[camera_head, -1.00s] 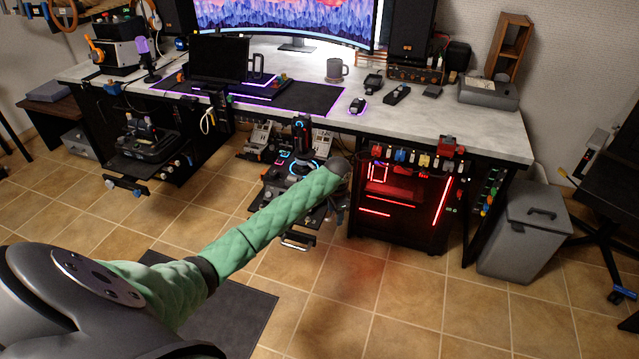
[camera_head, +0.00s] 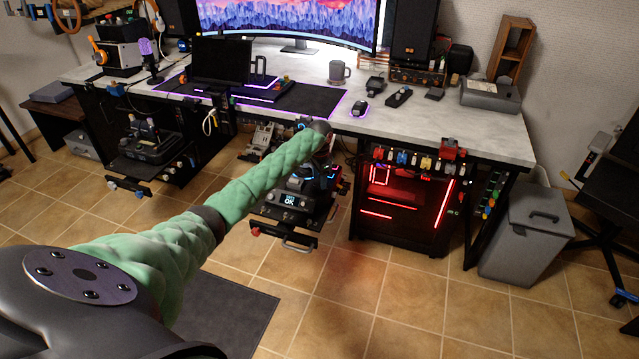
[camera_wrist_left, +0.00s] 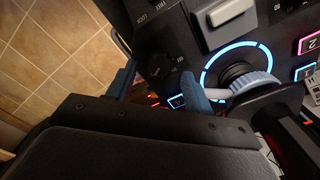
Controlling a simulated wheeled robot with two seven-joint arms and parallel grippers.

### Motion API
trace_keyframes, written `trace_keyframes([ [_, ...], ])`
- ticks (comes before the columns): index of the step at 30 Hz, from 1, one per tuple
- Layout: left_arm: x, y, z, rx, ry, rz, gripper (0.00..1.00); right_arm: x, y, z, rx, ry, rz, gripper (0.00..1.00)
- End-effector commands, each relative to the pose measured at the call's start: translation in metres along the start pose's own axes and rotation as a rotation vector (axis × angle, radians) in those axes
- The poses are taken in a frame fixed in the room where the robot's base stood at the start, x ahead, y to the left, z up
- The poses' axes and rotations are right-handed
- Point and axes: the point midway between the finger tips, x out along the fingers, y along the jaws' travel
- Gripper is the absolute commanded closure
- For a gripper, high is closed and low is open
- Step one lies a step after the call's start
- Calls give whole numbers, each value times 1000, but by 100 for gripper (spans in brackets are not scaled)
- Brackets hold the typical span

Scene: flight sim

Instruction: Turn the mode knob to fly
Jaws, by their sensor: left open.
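My left gripper (camera_wrist_left: 158,88) shows in the left wrist view as two blue fingertips, apart, over a dark control panel (camera_wrist_left: 185,38). A dark round knob (camera_wrist_left: 156,66) lies between and just beyond the fingertips; I cannot tell if they touch it. Small white labels sit by it, too blurred to read, so its setting is unclear. In the head view my green-sleeved left arm reaches to the joystick console (camera_head: 290,202) under the desk, and its wrist hides the upper console and the fingers. My right gripper is not in view.
A glowing blue ring (camera_wrist_left: 205,72) surrounds the stick base beside the right fingertip. A grey lever (camera_wrist_left: 230,12) and lit pink button (camera_wrist_left: 309,43) are close by. The desk edge (camera_head: 400,135) overhangs the console. A red-lit PC case (camera_head: 400,215) stands to its right.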

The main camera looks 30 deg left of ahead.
Motion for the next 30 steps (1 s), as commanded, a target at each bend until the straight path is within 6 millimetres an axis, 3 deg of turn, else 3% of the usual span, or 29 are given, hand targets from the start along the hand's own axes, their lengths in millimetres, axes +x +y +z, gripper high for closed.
trace_keyframes([
  [6,22,0,0,0,0,0,48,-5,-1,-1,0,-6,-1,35],
  [17,28,0,0,0,1,-1,48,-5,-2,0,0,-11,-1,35],
  [24,28,0,0,0,1,-1,92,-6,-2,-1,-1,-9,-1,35],
  [30,27,0,0,-6,1,-1,93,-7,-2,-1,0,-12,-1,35],
])
